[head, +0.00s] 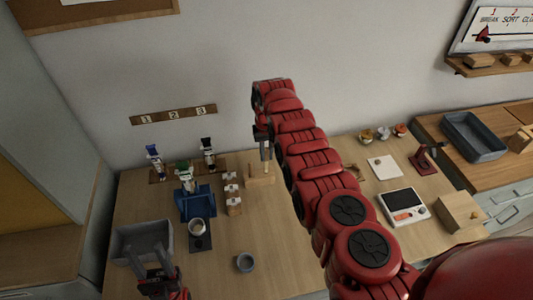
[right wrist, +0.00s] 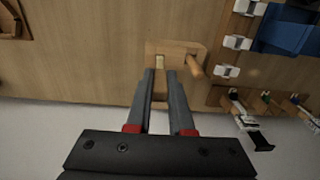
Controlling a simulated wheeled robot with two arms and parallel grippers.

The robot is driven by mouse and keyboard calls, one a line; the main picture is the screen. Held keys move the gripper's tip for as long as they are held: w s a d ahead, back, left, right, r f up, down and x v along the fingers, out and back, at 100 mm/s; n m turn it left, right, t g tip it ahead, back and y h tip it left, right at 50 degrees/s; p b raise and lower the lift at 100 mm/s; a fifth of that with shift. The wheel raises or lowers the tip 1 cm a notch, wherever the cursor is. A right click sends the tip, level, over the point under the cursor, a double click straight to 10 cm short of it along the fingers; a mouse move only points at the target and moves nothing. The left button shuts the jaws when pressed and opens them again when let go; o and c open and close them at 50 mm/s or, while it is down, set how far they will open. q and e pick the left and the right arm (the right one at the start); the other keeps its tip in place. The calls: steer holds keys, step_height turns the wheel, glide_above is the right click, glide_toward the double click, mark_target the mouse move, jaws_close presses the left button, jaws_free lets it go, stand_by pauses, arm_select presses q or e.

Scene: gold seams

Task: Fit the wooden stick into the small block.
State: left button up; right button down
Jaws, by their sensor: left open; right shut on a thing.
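My right gripper (head: 264,156) points down at the back of the table, just above a small wooden block (head: 259,183). In the right wrist view, its two fingers (right wrist: 163,73) are shut on a narrow wooden piece (right wrist: 160,96), seemingly the wooden stick, mostly hidden between them. The small block also shows there (right wrist: 184,48), just beyond the fingertips. A round wooden peg (right wrist: 195,66) stands out from the block beside the fingers. Whether the held stick touches or enters the block cannot be told. My left gripper (head: 158,280) is open at the front left, by a grey bin.
The grey bin (head: 115,245) stands at the left edge. A scale (head: 403,206) and wooden box (head: 460,213) are at right.

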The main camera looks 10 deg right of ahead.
mark_target(267, 160)
steer(key=shift+f+b, duration=1.95)
steer(key=shift+f, duration=0.1)
stand_by(1.3)
steer(key=c, duration=0.7)
jaws_free()
steer(key=shift+r, duration=0.2)
steer(key=shift+r+p, duration=2.05)
steer(key=shift+r, duration=0.25)
steer(key=shift+r, duration=0.15)
